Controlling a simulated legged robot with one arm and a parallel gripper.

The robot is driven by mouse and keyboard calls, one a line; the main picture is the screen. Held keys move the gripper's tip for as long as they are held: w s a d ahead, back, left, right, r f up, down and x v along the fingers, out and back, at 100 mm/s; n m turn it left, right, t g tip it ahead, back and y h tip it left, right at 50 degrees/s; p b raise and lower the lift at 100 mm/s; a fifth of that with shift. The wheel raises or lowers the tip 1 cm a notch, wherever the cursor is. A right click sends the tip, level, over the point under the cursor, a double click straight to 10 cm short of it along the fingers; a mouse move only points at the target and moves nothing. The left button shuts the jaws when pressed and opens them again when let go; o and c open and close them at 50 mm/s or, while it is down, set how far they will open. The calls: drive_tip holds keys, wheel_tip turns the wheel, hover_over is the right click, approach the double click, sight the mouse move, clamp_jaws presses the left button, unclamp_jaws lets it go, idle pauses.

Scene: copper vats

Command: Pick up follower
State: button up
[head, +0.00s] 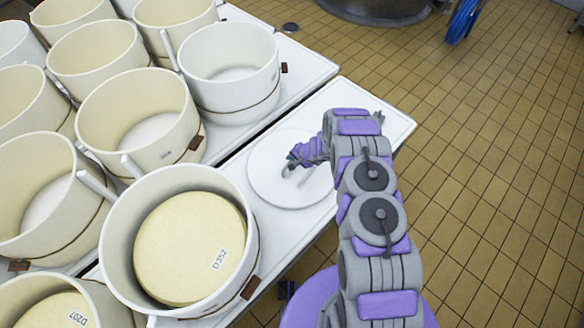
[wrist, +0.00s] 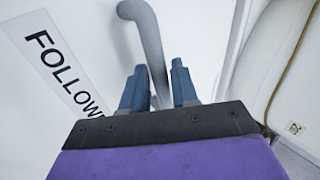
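The follower (head: 265,190) is a round white disc lying flat on the white table, right of the pot with the cheese marked D352. In the wrist view its white surface (wrist: 40,120) carries a label (wrist: 62,62) reading "FOLLOW", the rest cut off by my gripper. A grey curved handle (wrist: 146,22) stands up from it. My gripper (wrist: 160,75) is over the disc, its two blue fingers apart with the handle between them. The left finger is close to the handle; I cannot tell whether it touches. In the head view my gripper (head: 290,167) is small over the disc.
Several white pots (head: 235,95) crowd the tables on the left; the pot with cheese D352 (head: 128,230) stands beside the follower. Tiled floor (head: 490,180) is open on the right, with a blue hose (head: 463,20) farther back.

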drive_tip(key=shift+w+a+f, duration=0.25)
drive_tip(key=shift+f, duration=0.35)
drive_tip(key=shift+d, duration=0.1)
clamp_jaws()
drive_tip(key=shift+s, duration=0.15)
idle(0.8)
